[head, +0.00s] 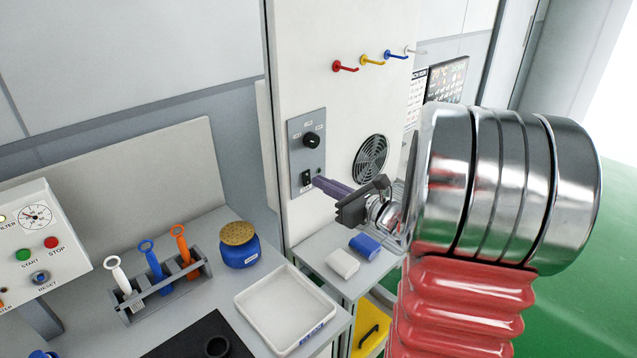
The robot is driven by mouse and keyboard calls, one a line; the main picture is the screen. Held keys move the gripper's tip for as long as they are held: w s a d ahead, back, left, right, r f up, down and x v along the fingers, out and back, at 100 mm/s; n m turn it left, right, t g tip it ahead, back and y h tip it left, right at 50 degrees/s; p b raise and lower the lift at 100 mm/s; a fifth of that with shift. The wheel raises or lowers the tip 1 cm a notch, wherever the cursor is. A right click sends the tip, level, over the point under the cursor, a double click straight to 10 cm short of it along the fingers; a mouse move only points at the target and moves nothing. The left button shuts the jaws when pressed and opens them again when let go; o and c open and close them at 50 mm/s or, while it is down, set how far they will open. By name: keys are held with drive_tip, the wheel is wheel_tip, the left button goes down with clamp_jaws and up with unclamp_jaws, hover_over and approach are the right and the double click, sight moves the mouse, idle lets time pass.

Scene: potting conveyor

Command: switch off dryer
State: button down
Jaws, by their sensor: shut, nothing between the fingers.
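A tall white cabinet (302,63) with a round fan grille (370,160) stands at the picture's centre; it appears to be the dryer. Its grey control panel (294,140) carries a black round knob (311,141) at the top and a black rocker switch (307,179) lower down. My gripper (318,182) is shut and empty. Its fingertips point left and are at or just right of the rocker switch. I cannot tell whether they touch it, nor which way the rocker is set.
A white box and a blue box (365,246) lie on a ledge below my gripper. A white tray (246,306), a blue jar (240,251) and a tool rack (130,311) stand on the left bench. A control box (68,262) is at far left. Coloured hooks (345,68) are above.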

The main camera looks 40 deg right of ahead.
drive_tip(key=s+d, duration=0.1)
drive_tip(key=s, duration=0.9)
drive_tip(key=shift+s+d+r, duration=0.3)
drive_tip(key=shift+s+d, duration=0.05)
drive_tip(key=shift+d, duration=0.05)
drive_tip(key=shift+a, duration=0.1)
drive_tip(key=a+f+n+g+y, duration=0.2)
drive_tip(key=a+n+g+y, duration=0.4)
drive_tip(key=a+n, duration=0.9)
drive_tip(key=s+a+f+n+g+h, duration=0.25)
drive_tip(key=s+a+g, duration=0.25)
drive_tip(key=a, duration=0.6)
drive_tip(key=s+r+n+h, duration=0.1)
drive_tip(key=s+n+h, duration=0.2)
drive_tip(key=n, duration=0.5)
drive_tip(key=s+a+r+n+h, duration=0.1)
drive_tip(key=s+n+h, duration=0.2)
drive_tip(key=n, duration=0.5)
drive_tip(key=shift+r, duration=0.35)
